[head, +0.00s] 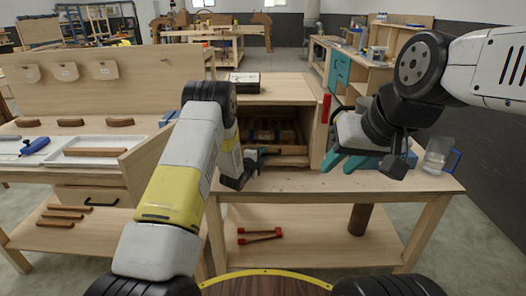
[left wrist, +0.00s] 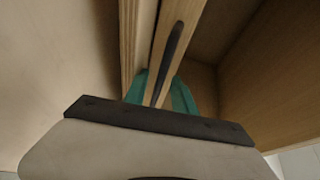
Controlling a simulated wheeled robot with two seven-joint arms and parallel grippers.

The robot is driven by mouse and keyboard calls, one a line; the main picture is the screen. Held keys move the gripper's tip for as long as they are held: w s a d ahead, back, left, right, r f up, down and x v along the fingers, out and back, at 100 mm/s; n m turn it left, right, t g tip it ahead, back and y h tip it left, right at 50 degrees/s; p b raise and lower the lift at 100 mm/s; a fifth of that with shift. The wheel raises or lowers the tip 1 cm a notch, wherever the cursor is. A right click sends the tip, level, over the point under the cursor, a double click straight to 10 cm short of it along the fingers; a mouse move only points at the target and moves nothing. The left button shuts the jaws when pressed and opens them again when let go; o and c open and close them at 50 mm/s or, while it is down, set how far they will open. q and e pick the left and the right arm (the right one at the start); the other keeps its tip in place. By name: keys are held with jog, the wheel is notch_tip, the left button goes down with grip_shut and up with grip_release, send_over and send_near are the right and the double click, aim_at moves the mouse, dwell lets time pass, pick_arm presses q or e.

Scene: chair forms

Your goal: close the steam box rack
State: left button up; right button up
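The steam box (head: 275,90) is a wooden box on the workbench, its front open. Inside it is the rack (head: 290,160), a low wooden piece with slats, partly hidden by my left arm. My left gripper (head: 257,160) is at the left part of the opening, by the rack's front. In the left wrist view its teal fingers (left wrist: 160,95) are apart, one on each side of a dark bar-like handle (left wrist: 172,55) on a wooden strip. Contact is not clear.
A wooden panel (head: 147,155) stands at an angle left of the box. A clear jug (head: 437,155) stands at the bench's right end. A red-ended tool (head: 260,236) lies on the lower shelf. The bench front (head: 300,182) is clear.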

pick_arm(q)
jog(key=v, duration=0.7)
jog(key=shift+s+a, duration=0.15)
jog(key=shift+s, duration=0.2)
jog(key=shift+r, duration=0.1)
